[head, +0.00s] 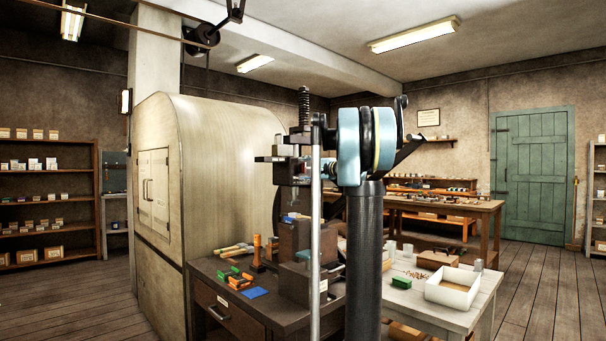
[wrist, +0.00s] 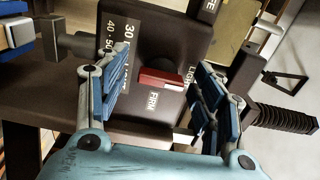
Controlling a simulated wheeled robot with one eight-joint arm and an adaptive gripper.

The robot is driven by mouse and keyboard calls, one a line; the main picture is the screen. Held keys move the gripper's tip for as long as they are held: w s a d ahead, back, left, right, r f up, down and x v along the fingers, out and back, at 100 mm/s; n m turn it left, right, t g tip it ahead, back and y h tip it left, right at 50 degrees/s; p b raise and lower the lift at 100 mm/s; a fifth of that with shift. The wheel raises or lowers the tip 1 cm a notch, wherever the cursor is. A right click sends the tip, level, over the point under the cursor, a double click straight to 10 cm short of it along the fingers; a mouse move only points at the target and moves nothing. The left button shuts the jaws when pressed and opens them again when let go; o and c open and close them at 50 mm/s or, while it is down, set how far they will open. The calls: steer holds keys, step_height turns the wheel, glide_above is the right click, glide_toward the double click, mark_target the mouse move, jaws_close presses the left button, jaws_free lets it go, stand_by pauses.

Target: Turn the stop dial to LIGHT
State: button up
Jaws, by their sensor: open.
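The stop dial is on the dark press head in the wrist view. Its red knob (wrist: 161,78), with a pale edge, lies roughly across the picture on a dark round base. Another label at the left is partly covered by a finger. My gripper (wrist: 160,92) is open, with one blue-padded finger left of the knob and one right, both visibly apart from it. Which mark the knob points at is unclear.
A scale plate (wrist: 117,40) with numbers is beside the dial, and a black threaded screw (wrist: 285,117) is at the right. In the head view, a dark bench (head: 236,303) holds tools and coloured blocks. A pale table (head: 418,307) bears a white box (head: 453,290).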

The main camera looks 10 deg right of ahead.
steer(key=v, duration=1.2)
steer(key=shift+f, duration=0.1)
steer(key=s+a+f+n+g+h, duration=0.1)
steer(key=s+a+f+n+g, duration=0.15)
steer(key=s+a+f, duration=0.4)
steer(key=s+a+f+n+g+h, duration=0.1)
steer(key=s+a+f+n+g, duration=0.2)
steer(key=s+f, duration=0.6)
steer(key=s+a+f+n+g+h, duration=0.1)
steer(key=s+a+f+g, duration=0.2)
steer(key=s+a+f, duration=0.4)
steer(key=s+d+f+n+g+h, duration=0.2)
steer(key=s+d+f+h, duration=0.1)
steer(key=s+f, duration=0.9)
steer(key=s+d+f+n+g+h, duration=0.2)
steer(key=s+d+f+h, duration=0.2)
steer(key=s+f, duration=0.8)
steer(key=shift+d+f+h, duration=0.3)
steer(key=shift+d+f, duration=0.55)
steer(key=shift+f, duration=0.15)
steer(key=shift+s, duration=0.15)
